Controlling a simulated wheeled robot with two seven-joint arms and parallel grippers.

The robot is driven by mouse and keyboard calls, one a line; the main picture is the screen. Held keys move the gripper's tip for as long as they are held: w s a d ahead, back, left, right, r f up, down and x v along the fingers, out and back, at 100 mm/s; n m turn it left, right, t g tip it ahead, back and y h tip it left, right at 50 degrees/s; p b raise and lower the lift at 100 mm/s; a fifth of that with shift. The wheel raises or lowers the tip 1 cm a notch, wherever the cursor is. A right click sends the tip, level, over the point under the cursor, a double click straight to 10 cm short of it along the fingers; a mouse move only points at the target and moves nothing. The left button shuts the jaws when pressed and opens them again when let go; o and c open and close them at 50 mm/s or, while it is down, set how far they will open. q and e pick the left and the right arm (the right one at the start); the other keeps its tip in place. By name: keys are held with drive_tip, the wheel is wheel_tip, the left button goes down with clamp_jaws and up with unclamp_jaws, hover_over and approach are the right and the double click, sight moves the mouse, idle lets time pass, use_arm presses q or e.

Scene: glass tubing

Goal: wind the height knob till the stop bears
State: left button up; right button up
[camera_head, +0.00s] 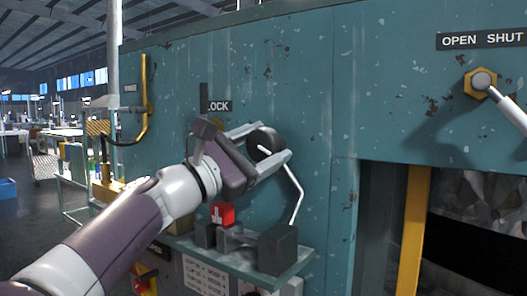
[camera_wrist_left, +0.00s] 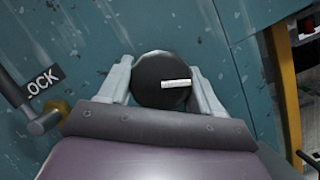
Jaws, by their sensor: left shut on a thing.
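The height knob, a dark round knob (camera_head: 264,143), stands out from the teal panel. In the left wrist view the knob (camera_wrist_left: 150,92) faces me, with a short white bar on its face pointing right. My left gripper (camera_head: 273,140) is shut on the knob, one finger on either side; both fingers also show around it in the left wrist view (camera_wrist_left: 163,85). A thin pale bent rod (camera_head: 296,190) runs down from beside the knob toward the shelf. I cannot tell which part is the stop or whether it bears. My right gripper is not in view.
A small shelf (camera_head: 240,262) below holds dark blocks (camera_head: 277,249) and a red piece (camera_head: 222,213) with a white mark. A LOCK label (camera_head: 217,106) and lever sit left of the knob. An OPEN SHUT lever (camera_head: 507,105) is at right, above a dark opening.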

use_arm(q)
drive_tip(key=shift+w+f+m, duration=0.15)
drive_tip(key=shift+f+m, duration=0.15)
drive_tip(key=o, duration=1)
drive_tip(key=shift+o, duration=0.2)
drive_tip(key=shift+r, duration=0.15)
